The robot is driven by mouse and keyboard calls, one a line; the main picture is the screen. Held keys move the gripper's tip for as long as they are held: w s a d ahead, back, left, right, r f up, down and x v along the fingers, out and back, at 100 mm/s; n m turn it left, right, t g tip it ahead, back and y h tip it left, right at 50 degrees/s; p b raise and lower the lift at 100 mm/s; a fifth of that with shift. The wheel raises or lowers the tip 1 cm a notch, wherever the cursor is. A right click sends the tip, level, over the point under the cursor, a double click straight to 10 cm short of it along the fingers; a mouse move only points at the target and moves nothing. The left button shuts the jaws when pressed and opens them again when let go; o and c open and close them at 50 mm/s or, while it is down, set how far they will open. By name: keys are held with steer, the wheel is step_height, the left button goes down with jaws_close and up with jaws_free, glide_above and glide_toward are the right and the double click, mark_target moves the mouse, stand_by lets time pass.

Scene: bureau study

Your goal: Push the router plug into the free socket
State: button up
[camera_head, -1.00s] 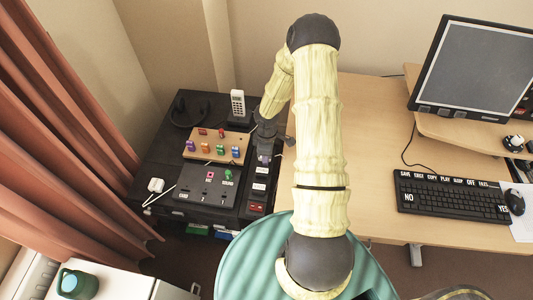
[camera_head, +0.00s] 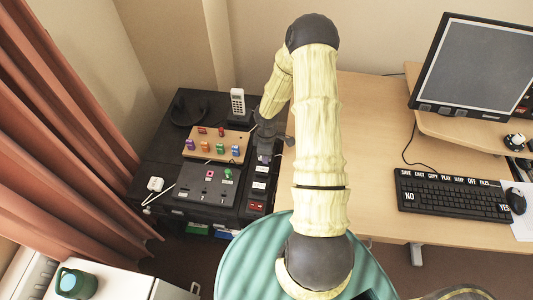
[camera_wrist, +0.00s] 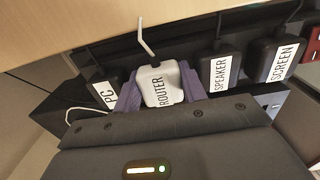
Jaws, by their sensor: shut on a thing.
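The router plug (camera_wrist: 161,88) is white, labelled ROUTER, with a white cable rising from its top. My gripper (camera_wrist: 160,96) is shut on it, one purple finger on each side. The plug is over the dark power strip (camera_wrist: 128,50), between the black PC plug (camera_wrist: 104,93) and the black SPEAKER plug (camera_wrist: 220,80). The black SCREEN plug (camera_wrist: 280,62) is farther right. The socket under the router plug is hidden, so I cannot tell whether its pins are in. In the head view my gripper (camera_head: 265,158) is at the strip's far part, and the router plug is hidden.
A wooden board with coloured knobs (camera_head: 218,143) and a dark panel (camera_head: 205,186) lie left of the strip. A cordless phone (camera_head: 238,103) stands behind. The desk (camera_head: 380,150) rises close on the right; its edge (camera_wrist: 60,25) crosses the wrist view.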

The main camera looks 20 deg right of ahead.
steer(key=o, duration=1)
steer(key=shift+s+f, duration=0.1)
step_height(320, 180, up, 18)
steer(key=shift+f+p, duration=0.2)
steer(key=shift+p, duration=1)
steer(key=s+a+r+m+t+p, duration=0.1)
steer(key=s+a+r+m, duration=0.2)
steer(key=s+r, duration=0.1)
steer(key=s+a+r+m+p, duration=0.1)
steer(key=s+a+r+m, duration=0.2)
steer(key=r, duration=0.3)
steer(key=s+a+r+m+t+p, duration=0.1)
steer(key=s+a+r+m, duration=0.2)
steer(key=s+r+m, duration=0.2)
steer(key=shift+s+a+r+t+p, duration=0.3)
steer(key=shift+s+a+r+p, duration=0.1)
steer(key=shift+s+r, duration=0.15)
